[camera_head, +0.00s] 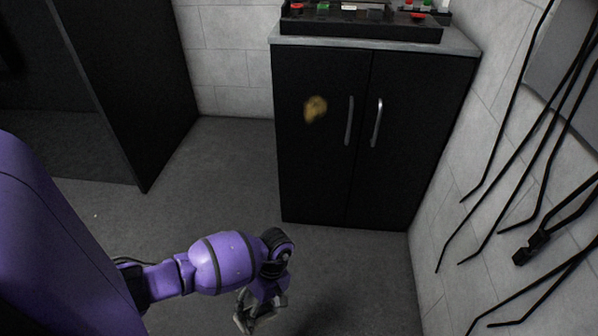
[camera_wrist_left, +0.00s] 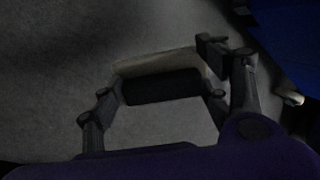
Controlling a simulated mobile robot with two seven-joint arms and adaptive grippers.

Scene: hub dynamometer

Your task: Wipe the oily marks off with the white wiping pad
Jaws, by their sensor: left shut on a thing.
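A yellow-brown oily mark (camera_head: 315,108) shows on the upper part of the left door of a black cabinet (camera_head: 310,175). My left gripper (camera_head: 257,314) is low in front of the cabinet, over the floor and well apart from the mark. In the left wrist view my left gripper (camera_wrist_left: 162,88) is shut on the wiping pad (camera_wrist_left: 158,64), a block with a pale off-white strip and a dark side facing the camera. In the head view the pad cannot be made out clearly. My right gripper is not in view.
The cabinet doors carry two upright metal handles (camera_head: 376,122) right of the mark. A dark tray (camera_head: 360,28) with small coloured items stands on the cabinet top. Black rods or cables (camera_head: 540,236) line the right wall. The floor before the cabinet is clear.

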